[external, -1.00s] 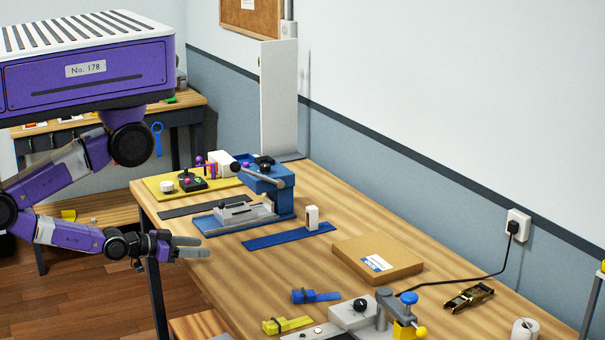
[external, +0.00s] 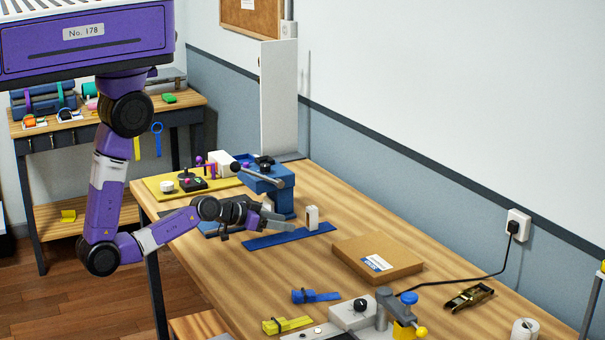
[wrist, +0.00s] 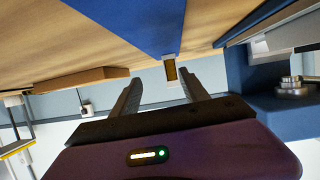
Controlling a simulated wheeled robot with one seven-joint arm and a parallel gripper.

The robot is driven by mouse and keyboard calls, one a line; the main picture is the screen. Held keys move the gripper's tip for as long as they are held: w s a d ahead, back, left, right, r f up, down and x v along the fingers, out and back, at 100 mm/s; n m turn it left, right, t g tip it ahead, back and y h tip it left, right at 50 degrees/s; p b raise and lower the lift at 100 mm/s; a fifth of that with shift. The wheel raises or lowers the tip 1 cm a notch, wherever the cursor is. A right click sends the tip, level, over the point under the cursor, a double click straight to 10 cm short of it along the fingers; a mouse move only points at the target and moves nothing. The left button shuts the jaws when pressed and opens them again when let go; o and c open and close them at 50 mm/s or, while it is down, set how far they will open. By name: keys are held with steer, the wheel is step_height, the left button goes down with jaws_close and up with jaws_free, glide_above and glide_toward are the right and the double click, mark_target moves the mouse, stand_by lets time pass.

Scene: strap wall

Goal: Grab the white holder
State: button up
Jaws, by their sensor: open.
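The white holder (external: 312,217) is a small upright white block standing at the right end of the flat blue strap (external: 290,237) on the workbench. My gripper (external: 284,226) is open and empty, just left of the holder and low over the strap, with its fingers pointing toward it. In the wrist view, which looks upside down, the holder (wrist: 171,82) shows as a white frame with a brown inside. It lies ahead of my gripper (wrist: 160,76), close to the right fingertip. I cannot tell whether they touch.
A blue clamp fixture (external: 268,184) with a lever stands close behind my gripper. A cardboard box (external: 378,257) lies to the right of the holder. A blue clip (external: 316,296) and a yellow clip (external: 288,325) lie nearer the front. Bare wood separates box and strap.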

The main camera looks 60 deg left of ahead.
mark_target(308, 215)
steer(key=w, duration=0.1)
steer(key=w+a+r, duration=0.1)
steer(key=w, duration=0.1)
steer(key=shift+w+a+r, duration=0.1)
steer(key=shift+w+a, duration=0.25)
steer(key=shift+w, duration=0.45)
steer(key=shift+p+x, duration=0.8)
steer(key=shift+x, duration=2.8)
steer(key=shift+c, duration=0.2)
jaws_close()
